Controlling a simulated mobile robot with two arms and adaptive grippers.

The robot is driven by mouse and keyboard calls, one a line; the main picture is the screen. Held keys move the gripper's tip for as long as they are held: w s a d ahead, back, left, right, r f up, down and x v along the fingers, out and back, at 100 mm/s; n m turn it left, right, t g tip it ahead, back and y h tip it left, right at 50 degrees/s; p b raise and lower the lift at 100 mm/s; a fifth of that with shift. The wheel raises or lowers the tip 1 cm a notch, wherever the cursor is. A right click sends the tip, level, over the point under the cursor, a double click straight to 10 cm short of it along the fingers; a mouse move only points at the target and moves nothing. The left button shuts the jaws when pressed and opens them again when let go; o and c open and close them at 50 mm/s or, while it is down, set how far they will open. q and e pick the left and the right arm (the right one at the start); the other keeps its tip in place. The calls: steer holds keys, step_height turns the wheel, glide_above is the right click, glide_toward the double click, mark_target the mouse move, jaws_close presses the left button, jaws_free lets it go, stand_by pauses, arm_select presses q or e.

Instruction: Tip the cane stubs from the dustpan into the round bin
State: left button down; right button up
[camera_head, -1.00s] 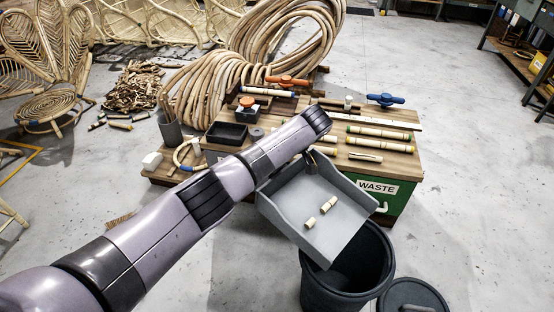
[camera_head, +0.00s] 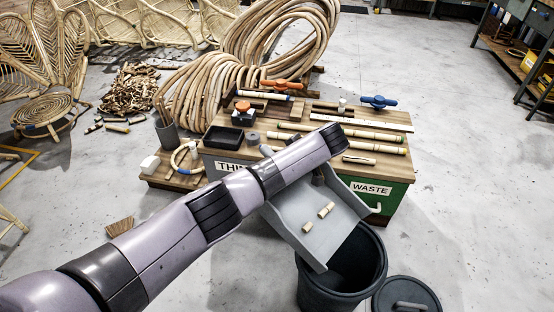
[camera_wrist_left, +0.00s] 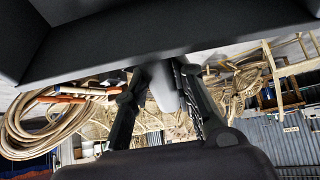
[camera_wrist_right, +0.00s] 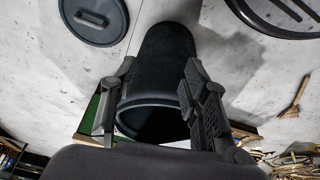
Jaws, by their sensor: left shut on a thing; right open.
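The grey dustpan (camera_head: 290,215) is tilted, its open front edge low over the left part of the round dark bin's mouth (camera_head: 372,262). Two pale cane stubs (camera_head: 326,210) (camera_head: 307,227) lie on the pan floor, apart from each other. My left gripper (camera_wrist_left: 160,90) is shut on the dustpan's grey handle; in the head view my arm mostly hides the grip. The pan's dark body (camera_wrist_left: 160,40) fills the top of the left wrist view. My right gripper (camera_wrist_right: 157,80) is open and empty, with the bin (camera_wrist_right: 165,55) showing beyond and between its fingers.
The bin's round lid (camera_head: 407,298) lies on the floor right of the bin. A workbench (camera_head: 415,165) with cane pieces, clamps and a green WASTE front (camera_head: 395,200) stands behind the pan. A hand brush (camera_head: 120,225) lies on the floor at left.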

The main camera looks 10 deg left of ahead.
arm_select(q)
steer(key=shift+s+d+r+y+p, duration=0.35)
steer(key=shift+d+r+y+p, duration=0.1)
steer(key=shift+d+r, duration=0.3)
steer(key=shift+s+d+r+t+y+p, duration=0.35)
steer(key=shift+s+d+r+t, duration=0.15)
steer(key=shift+d+r, duration=0.25)
steer(key=d+r, duration=0.1)
steer(key=s+d+r+y, duration=0.1)
steer(key=s+d+r+t+y, duration=0.1)
steer(key=shift+d, duration=0.3)
arm_select(e)
steer(key=x, duration=0.2)
steer(key=s+x, duration=0.1)
steer(key=x, duration=0.2)
steer(key=shift+f, duration=0.45)
